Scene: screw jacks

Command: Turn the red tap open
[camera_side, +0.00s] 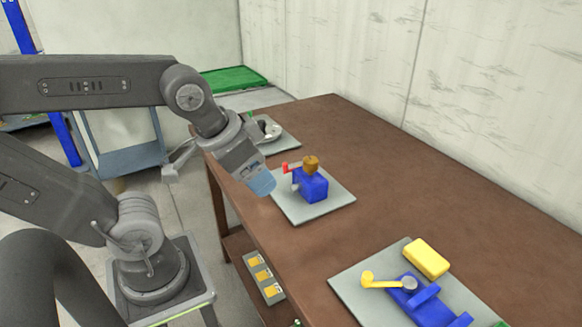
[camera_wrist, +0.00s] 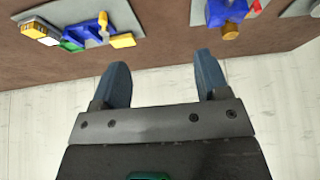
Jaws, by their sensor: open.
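The red tap lever (camera_side: 287,168) sticks out to the left of a blue block (camera_side: 313,187) with a brown-orange knob (camera_side: 311,163) on top. The block stands on a grey plate (camera_side: 335,200) on the brown table. The red lever also shows at the top right of the wrist view (camera_wrist: 256,6), partly cut off by the frame edge. My gripper (camera_side: 263,184) points down and right, close to the left of the tap and apart from it in the picture. In the wrist view its two blue fingers (camera_wrist: 160,62) are spread with nothing between them.
A nearer plate (camera_side: 352,287) carries a blue fixture with a yellow handle (camera_side: 380,281) and a yellow block (camera_side: 426,258). A farther plate (camera_side: 285,144) holds a grey round part. The table's right side (camera_side: 480,225) is clear. The left table edge runs near my gripper.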

